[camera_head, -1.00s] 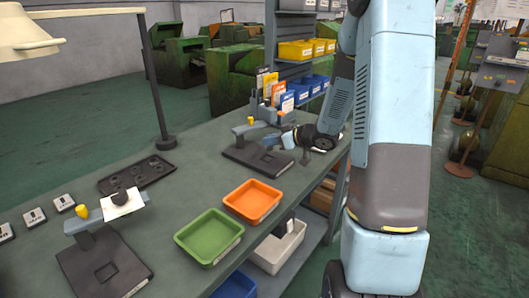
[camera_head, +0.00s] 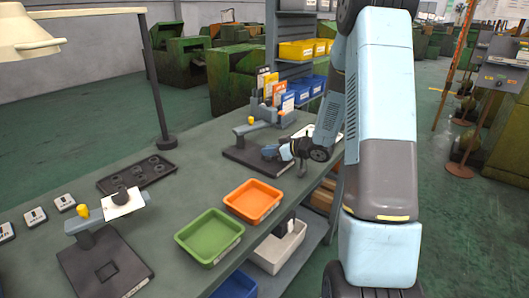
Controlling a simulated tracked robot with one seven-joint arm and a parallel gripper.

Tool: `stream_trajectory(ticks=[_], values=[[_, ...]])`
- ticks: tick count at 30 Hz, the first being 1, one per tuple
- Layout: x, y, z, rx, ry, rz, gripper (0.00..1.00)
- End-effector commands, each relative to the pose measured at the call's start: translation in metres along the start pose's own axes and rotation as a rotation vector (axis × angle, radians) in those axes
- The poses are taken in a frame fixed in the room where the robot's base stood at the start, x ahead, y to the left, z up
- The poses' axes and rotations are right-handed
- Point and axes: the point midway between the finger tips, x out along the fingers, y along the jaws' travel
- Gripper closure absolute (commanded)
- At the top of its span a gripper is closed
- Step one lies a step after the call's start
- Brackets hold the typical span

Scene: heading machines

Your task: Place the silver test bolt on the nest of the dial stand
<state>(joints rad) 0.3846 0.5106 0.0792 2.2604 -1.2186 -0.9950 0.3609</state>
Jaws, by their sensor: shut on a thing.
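My gripper (camera_head: 269,153) is over the right part of the far dial stand's base. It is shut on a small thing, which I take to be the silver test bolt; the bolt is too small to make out. The far dial stand (camera_head: 245,150) has a dark square base and a grey arm with a yellow knob. A second dial stand (camera_head: 125,262) is at the near left, with a white card on its arm. I cannot tell whether the bolt touches the nest.
A green tray (camera_head: 209,258) and an orange tray (camera_head: 232,205) lie along the bench's front edge. A dark tray with round recesses (camera_head: 115,186) is at the back left, beside a lamp post (camera_head: 158,90). Coloured boxes (camera_head: 285,100) stand behind the far stand.

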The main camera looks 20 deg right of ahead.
Motion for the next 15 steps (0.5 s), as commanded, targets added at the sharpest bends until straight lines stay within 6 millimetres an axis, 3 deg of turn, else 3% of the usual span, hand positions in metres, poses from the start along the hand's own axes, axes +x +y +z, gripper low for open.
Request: stream_trajectory(ticks=[2,3,10,15], values=[[0.0006,0.0,0.0018,0.001,0.0,0.0,1.0],[0.0005,0.0001,0.0013,0.001,0.0,0.0,0.85],[0.0003,0.0002,0.0013,0.001,0.0,0.0,0.63],[0.0002,0.0002,0.0013,0.001,0.0,0.0,0.63]])
